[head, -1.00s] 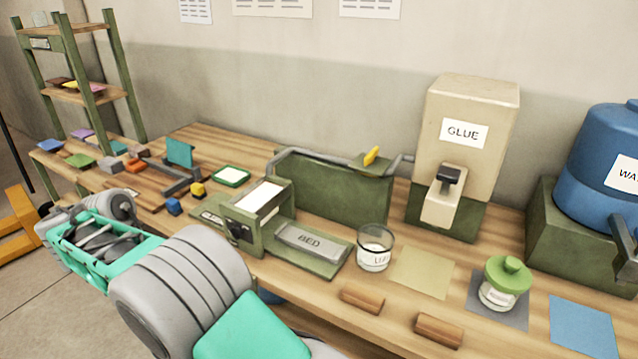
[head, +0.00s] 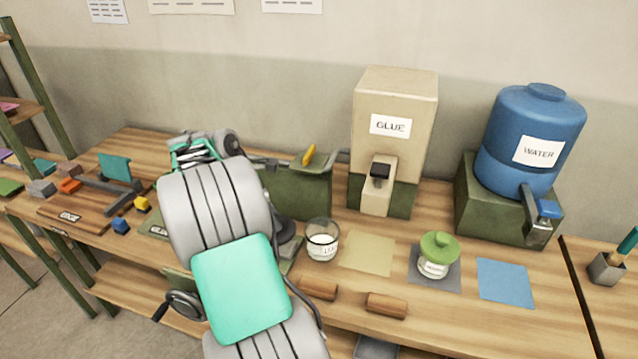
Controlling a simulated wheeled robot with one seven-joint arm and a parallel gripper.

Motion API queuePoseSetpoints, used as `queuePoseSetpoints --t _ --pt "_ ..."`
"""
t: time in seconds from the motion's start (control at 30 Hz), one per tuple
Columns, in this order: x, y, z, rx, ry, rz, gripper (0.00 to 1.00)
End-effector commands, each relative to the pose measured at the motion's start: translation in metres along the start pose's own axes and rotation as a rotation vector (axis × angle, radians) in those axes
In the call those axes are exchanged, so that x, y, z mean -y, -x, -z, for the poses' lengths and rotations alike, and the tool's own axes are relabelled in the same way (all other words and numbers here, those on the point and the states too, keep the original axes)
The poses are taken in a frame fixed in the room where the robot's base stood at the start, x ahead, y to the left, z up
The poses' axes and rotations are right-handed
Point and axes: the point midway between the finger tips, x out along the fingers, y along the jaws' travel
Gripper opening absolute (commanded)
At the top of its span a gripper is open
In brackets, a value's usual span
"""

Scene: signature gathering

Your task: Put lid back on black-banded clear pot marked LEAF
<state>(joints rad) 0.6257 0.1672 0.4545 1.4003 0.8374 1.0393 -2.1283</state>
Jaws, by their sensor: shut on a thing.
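A clear pot (head: 322,246) with a dark band near its top stands upright on the bench, just right of my arm. It has no lid on it. Its white label faces me, but I cannot read it surely. My arm's grey and green links rise across the left middle of the head view. My gripper's fingers do not show; the arm hides that area. A dark grey rounded thing peeks out at the arm's right edge, left of the pot. I cannot tell whether it is a lid or part of my arm.
A second pot (head: 433,270) wears a green lid (head: 440,246) on a grey mat. A tan mat (head: 368,253), a blue mat (head: 505,283) and two wooden rollers (head: 386,305) lie nearby. The glue dispenser (head: 393,150) and water barrel (head: 530,145) stand behind.

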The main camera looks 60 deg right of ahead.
Motion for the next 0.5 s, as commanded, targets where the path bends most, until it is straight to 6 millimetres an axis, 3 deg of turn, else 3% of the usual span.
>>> queuePoseSetpoints --t 0.03,0.1,0.2,0.33,0.5 --pt "-0.003 0.002 -0.038 0.0 0.035 -0.014 0.0" --pt "-0.006 -0.006 -0.075 0.0 0.101 -0.042 0.0" --pt "-0.008 -0.014 -0.112 0.0 0.171 -0.071 0.0" --pt "-0.008 -0.021 -0.133 -0.001 0.219 -0.088 0.0" --pt "-0.008 -0.03 -0.131 -0.001 0.226 -0.09 0.0"
